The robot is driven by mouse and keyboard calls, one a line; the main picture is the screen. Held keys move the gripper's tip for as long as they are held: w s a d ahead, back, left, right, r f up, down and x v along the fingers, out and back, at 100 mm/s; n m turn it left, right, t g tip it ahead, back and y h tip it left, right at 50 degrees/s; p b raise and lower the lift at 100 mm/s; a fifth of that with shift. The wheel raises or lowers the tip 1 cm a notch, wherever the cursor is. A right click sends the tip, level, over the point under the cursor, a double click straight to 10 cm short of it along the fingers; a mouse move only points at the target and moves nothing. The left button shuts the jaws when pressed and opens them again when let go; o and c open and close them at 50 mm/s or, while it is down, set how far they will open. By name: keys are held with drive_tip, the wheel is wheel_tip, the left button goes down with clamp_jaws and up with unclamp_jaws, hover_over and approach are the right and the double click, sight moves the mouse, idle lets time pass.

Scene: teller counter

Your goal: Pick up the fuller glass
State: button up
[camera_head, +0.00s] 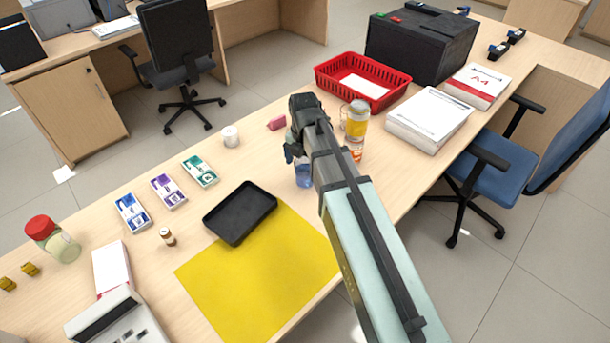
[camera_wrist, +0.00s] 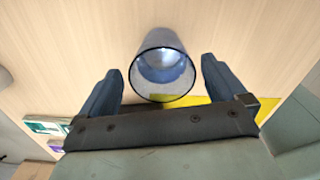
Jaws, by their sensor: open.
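A clear glass with blue content (camera_head: 303,178) stands on the counter just below my gripper (camera_head: 293,152), partly hidden by it in the head view. In the wrist view the same glass (camera_wrist: 163,92) opens toward the camera, with bluish content deep inside. My gripper (camera_wrist: 162,75) is open, with one finger to each side of the glass and gaps between. An orange-filled container (camera_head: 356,153) stands right of my arm, partly hidden by it. A tall container with yellow-orange content (camera_head: 356,122) stands behind it. I cannot compare the fill levels clearly.
A black tray (camera_head: 241,213) and yellow mat (camera_head: 262,280) lie in front. A pink block (camera_head: 276,124) and white roll (camera_head: 230,136) are behind left. A red basket (camera_head: 340,66) and paper stack (camera_head: 430,118) are at the back right.

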drive_tip(key=shift+d+f, duration=0.2)
drive_tip(key=shift+f, duration=2.25)
drive_tip(key=c, duration=1.3)
drive_tip(key=shift+r, duration=0.2)
